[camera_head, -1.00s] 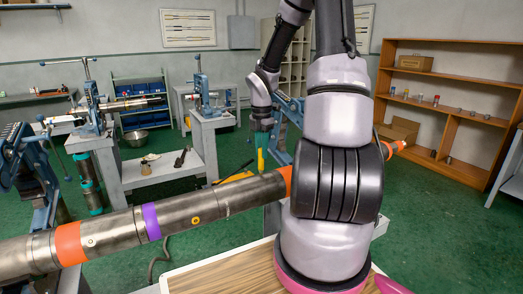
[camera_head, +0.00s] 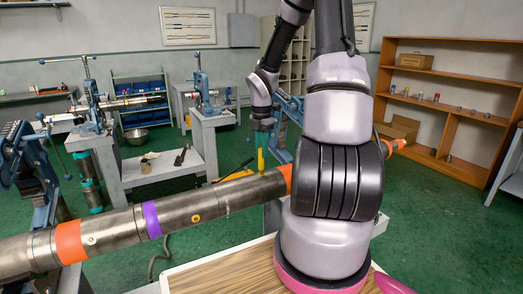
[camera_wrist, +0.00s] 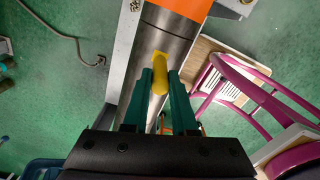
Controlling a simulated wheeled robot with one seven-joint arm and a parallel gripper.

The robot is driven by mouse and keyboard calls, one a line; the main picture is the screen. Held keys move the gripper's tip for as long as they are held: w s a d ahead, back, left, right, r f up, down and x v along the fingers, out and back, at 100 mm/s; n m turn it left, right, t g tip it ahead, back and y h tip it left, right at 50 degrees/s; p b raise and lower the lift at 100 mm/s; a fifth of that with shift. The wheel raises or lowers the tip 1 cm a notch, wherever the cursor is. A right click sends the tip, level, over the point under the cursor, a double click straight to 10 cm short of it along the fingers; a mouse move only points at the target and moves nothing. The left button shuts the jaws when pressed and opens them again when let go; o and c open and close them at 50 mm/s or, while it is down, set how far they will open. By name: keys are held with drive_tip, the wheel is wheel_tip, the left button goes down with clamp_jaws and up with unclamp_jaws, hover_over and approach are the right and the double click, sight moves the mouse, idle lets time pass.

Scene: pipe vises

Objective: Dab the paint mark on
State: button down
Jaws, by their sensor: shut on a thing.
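My gripper (camera_head: 261,136) has teal fingers and is shut on a yellow paint stick (camera_head: 261,160). The stick points down above the far part of a long steel pipe (camera_head: 118,231). In the wrist view the stick (camera_wrist: 160,76) sits between the fingertips and overlaps the pipe (camera_wrist: 161,42); whether it touches cannot be told. The pipe has an orange band (camera_head: 70,243), a purple band (camera_head: 151,219) and another orange band (camera_head: 286,178). A small yellow round spot with a dark centre (camera_head: 195,218) is on the pipe's side, nearer than my gripper.
Blue vises stand around, one at the left (camera_head: 33,170) and one on a grey bench (camera_head: 96,108). A wooden shelf (camera_head: 462,62) is at the right wall. A wood-topped table (camera_head: 215,272) is in front. A magenta chair (camera_wrist: 235,75) stands right of the pipe.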

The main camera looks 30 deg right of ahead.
drive_tip(key=shift+r, duration=3.5)
